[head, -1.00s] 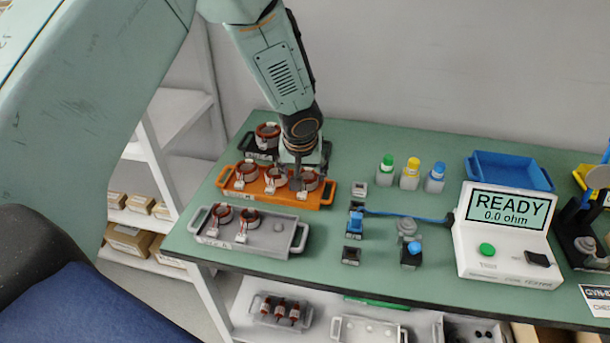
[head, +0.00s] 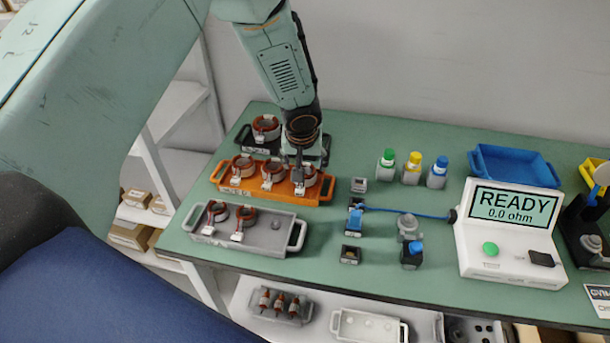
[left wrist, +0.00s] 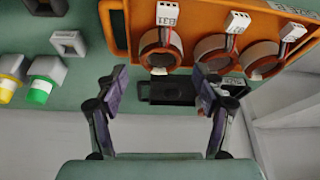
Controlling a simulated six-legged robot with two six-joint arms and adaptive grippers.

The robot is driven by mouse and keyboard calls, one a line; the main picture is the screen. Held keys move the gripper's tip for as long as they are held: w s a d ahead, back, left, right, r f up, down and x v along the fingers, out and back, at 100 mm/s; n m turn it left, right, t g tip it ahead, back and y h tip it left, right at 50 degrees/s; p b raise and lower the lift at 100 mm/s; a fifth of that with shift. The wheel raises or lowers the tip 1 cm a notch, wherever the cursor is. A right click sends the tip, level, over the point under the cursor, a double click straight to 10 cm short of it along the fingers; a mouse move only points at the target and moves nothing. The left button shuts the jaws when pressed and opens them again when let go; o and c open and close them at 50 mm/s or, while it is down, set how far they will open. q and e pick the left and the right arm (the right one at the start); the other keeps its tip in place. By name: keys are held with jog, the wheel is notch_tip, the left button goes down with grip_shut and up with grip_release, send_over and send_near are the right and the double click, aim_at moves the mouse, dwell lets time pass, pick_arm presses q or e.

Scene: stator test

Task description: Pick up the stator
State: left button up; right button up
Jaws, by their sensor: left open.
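Stators with copper-brown windings and white connectors sit in trays. In the head view, the orange tray (head: 327,196) holds a left stator (head: 243,165), a middle stator (head: 273,170) and a right stator (head: 306,177). My left gripper (head: 300,172) points down at the right stator and partly hides it. In the left wrist view, my left gripper (left wrist: 158,76) is open and empty. The same right stator (left wrist: 158,50) appears just beyond the space between its fingertips, with its connector pointing away. I cannot tell the height gap. My right gripper is not in view.
A grey tray (head: 268,240) in front holds two stators. A dark tray (head: 325,152) behind holds a stator and is partly hidden by my arm. Sockets, capped bottles and a coil tester (head: 510,240) stand to the right. Green table (head: 400,285) is bare near its front edge.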

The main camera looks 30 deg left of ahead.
pick_arm(q)
jog(key=x, duration=0.5)
jog(key=shift+w+a, duration=0.15)
jog(key=shift+a, duration=0.05)
jog(key=shift+d+f+p, duration=0.1)
jog(key=shift+p, duration=0.2)
jog(key=shift+d, duration=0.15)
jog(key=shift+s+r, duration=0.25)
jog(key=shift+s, duration=0.05)
jog(key=shift+w+a+f, duration=0.25)
jog(key=shift+w+f, duration=0.15)
jog(key=c, duration=0.4)
jog(key=shift+s+d+r, duration=0.1)
jog(key=shift+d+r, duration=0.05)
jog(key=shift+c, duration=1.3)
jog(key=shift+s+d+r, duration=0.1)
jog(key=shift+s+r, duration=0.05)
jog(key=c, duration=0.3)
jog(key=shift+a, duration=0.2)
jog(key=shift+c, duration=1.3)
jog(key=shift+w, duration=0.25)
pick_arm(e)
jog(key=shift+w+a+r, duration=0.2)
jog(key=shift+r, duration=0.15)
